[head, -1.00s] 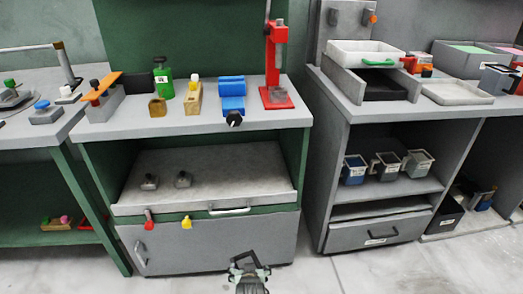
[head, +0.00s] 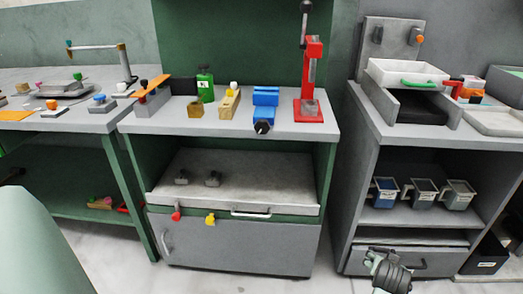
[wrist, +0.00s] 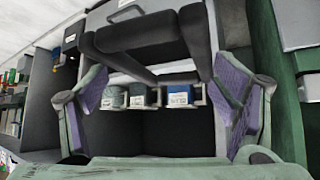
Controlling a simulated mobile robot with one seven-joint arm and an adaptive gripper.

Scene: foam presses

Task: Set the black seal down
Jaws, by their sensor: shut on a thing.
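The black seal (wrist: 140,33) looks like a dark, square-cornered frame in the wrist view. It spans between the two purple-padded fingers of my gripper (wrist: 160,80), which is shut on it. In the head view my gripper (head: 380,260) is low at the bottom right, in front of the drawer of the right grey cabinet. The seal is small and hard to make out there, partly hidden by the gripper. It is held in the air, touching no surface that I can see.
Several labelled bins (head: 421,190) stand on the right cabinet's shelf. A white tray (head: 407,73) with a green handle is above.

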